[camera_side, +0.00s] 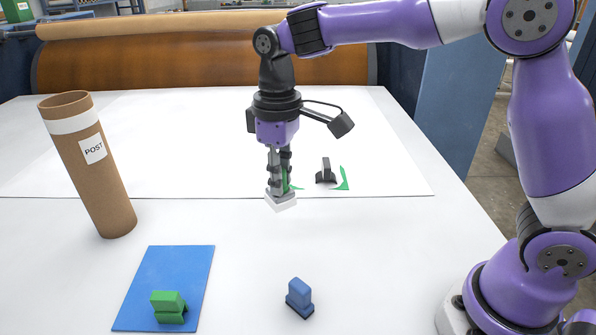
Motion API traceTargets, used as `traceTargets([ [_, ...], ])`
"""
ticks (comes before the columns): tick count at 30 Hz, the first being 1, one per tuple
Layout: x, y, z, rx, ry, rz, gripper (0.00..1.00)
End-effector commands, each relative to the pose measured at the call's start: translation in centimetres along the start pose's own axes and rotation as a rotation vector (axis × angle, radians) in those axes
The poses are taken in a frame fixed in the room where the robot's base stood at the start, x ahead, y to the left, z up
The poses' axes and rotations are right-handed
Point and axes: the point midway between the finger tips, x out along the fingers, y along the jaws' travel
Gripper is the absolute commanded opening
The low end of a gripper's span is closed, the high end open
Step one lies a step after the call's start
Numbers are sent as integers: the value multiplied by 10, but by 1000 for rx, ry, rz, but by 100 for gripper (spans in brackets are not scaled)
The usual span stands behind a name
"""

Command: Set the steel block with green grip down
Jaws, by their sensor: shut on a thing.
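My gripper (279,187) points down near the middle of the table, shut on the steel block with green grip (282,203). The block's pale metal base shows below the fingertips, slightly tilted in the picture. A little of its green grip shows between the fingers, which hide the rest. The block appears at the near edge of the white sheet (180,140). I cannot tell whether its underside touches the table or hangs just above it.
A dark block with grey grip (326,173) and a thin green piece (343,179) are close right of my gripper. A blue block (299,296) is in front. A green block (169,309) sits on a blue mat (185,262). A leaning cardboard POST tube (105,190) stands left.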

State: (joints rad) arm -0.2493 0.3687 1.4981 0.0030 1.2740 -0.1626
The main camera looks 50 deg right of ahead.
Motion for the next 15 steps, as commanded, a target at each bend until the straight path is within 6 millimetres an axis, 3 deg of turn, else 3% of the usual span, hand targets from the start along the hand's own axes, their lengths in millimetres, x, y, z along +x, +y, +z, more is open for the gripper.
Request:
traceTargets([
  [1, -1, -27, -1, -59, 1, 0, 0],
  [3, -1, -54, 0, -117, 1, 0, 0],
  [7, -1, -88, 4, -189, 1, 0, 0],
  [11, 3, -95, 4, -214, 1, 0, 0],
  [15, 20, -71, -5, -212, -2, 0, 0],
])
